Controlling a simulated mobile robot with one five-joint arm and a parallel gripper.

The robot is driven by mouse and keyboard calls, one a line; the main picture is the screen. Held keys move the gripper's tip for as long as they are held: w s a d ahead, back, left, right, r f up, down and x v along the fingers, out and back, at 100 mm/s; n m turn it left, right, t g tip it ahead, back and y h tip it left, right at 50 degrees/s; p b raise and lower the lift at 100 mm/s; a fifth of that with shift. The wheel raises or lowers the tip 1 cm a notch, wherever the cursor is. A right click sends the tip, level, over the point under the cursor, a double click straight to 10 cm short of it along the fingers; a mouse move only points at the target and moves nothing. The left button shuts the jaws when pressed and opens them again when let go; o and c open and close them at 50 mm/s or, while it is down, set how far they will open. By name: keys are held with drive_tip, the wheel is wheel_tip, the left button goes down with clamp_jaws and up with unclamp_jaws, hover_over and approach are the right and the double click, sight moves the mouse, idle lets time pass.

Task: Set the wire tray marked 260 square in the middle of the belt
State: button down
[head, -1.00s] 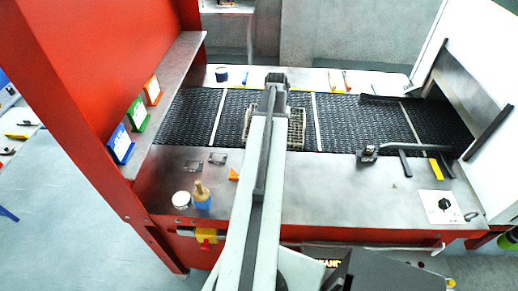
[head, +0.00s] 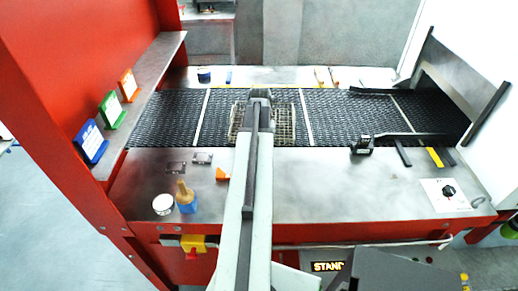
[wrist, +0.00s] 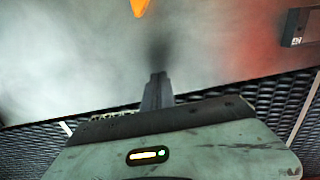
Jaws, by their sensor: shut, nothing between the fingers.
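The wire tray (head: 285,122) lies flat on the black mesh belt (head: 170,120), between two pale cross lines and closer to the right one. My arm covers its middle in the head view, and I cannot read a 260 mark. My gripper (wrist: 157,78) is shut and empty, with its fingers together in the wrist view. In the head view the end of my arm (head: 260,95) shows over the tray's far part; the fingertips are hidden. A small strip of wire mesh (wrist: 97,117), likely the tray, shows behind my gripper in the wrist view.
A black latch (head: 362,146) and bar stand at the right. A red frame (head: 60,100) rises at left.

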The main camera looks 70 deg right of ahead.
drive_tip(key=d, duration=0.2)
drive_tip(key=w+d, duration=0.1)
drive_tip(key=shift+w+d+r, duration=0.2)
drive_tip(key=shift+d, duration=0.15)
drive_tip(key=w+d, duration=0.1)
drive_tip(key=d, duration=0.2)
drive_tip(key=w+d, duration=0.1)
drive_tip(key=d, duration=0.2)
drive_tip(key=w+d, duration=0.1)
drive_tip(key=d, duration=0.2)
drive_tip(key=shift+w, duration=0.2)
drive_tip(key=shift+a, duration=0.1)
drive_tip(key=a, duration=0.1)
drive_tip(key=s+a, duration=0.1)
drive_tip(key=a, duration=0.2)
drive_tip(key=shift+s+a, duration=0.25)
drive_tip(key=shift+s, duration=0.1)
wheel_tip(320, 180, up, 10)
drive_tip(key=p, duration=1)
drive_tip(key=shift+d, duration=0.4)
